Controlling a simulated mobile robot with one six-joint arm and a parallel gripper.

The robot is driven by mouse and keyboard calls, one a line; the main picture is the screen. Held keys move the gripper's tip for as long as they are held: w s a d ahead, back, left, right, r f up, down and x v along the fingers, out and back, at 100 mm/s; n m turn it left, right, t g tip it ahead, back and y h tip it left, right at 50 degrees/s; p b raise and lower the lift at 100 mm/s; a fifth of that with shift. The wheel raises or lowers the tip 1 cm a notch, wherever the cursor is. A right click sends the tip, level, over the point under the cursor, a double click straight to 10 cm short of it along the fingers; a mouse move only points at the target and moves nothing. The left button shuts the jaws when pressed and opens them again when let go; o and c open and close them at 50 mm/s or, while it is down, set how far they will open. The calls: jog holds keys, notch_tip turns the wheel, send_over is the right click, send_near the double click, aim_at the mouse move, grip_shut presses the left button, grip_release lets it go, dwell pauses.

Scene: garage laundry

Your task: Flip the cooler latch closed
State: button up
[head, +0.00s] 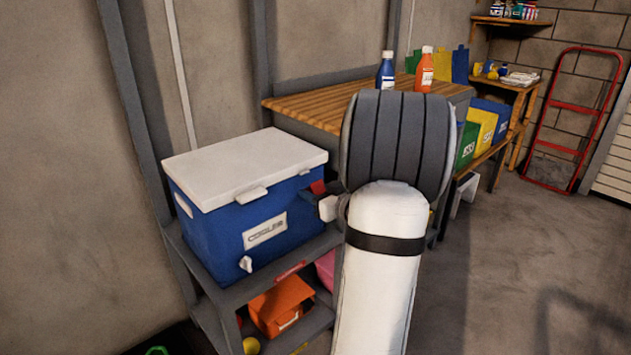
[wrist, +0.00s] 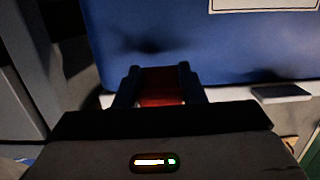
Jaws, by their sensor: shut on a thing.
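The cooler (head: 235,225) is a blue box with a white lid (head: 245,165) lying flat on top. It stands on a grey shelf unit at the left of the head view. A red latch (head: 317,187) shows at its right side. My gripper (head: 312,198) is at that side, partly hidden behind my arm. In the wrist view the cooler's blue wall (wrist: 190,45) fills the upper part, and my gripper (wrist: 160,80) is shut on the red latch (wrist: 162,88) between its two dark fingers. Whether the latch touches the lid cannot be told.
An orange bin (head: 280,305) sits on the shelf below the cooler. A wooden bench (head: 320,104) with a blue bottle (head: 386,70) and an orange bottle (head: 425,70) stands behind my arm. Coloured bins line the right. The floor (head: 540,260) at right is open.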

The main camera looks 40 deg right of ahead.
jog(key=shift+w+r+g+p, duration=0.1)
jog(key=shift+r+g+p, duration=1.1)
jog(key=shift+p, duration=3.25)
jog(key=g+p, duration=0.1)
jog(key=p, duration=0.3)
jog(key=g+p, duration=0.1)
jog(key=p, duration=0.4)
jog(key=g+p, duration=0.2)
jog(key=p, duration=0.3)
jog(key=shift+w+a+r, duration=0.1)
jog(key=shift+w+r, duration=0.1)
jog(key=shift+w, duration=0.05)
jog(key=g+p, duration=0.1)
jog(key=p, duration=0.3)
jog(key=g+p, duration=0.1)
jog(key=p, duration=0.4)
jog(key=g+p, duration=0.1)
jog(key=p, duration=0.4)
jog(key=shift+w+r+g+h, duration=0.3)
jog(key=shift+r, duration=0.05)
jog(key=g+p, duration=0.1)
jog(key=p, duration=0.7)
jog(key=shift+w+g, duration=0.25)
jog(key=shift+g, duration=0.15)
jog(key=shift+w+f+g+p, duration=0.1)
jog(key=shift+f+g+p, duration=0.25)
jog(key=shift+p, duration=1.25)
jog(key=o, duration=1)
jog(key=shift+c, duration=0.2)
jog(key=shift+r, duration=0.1)
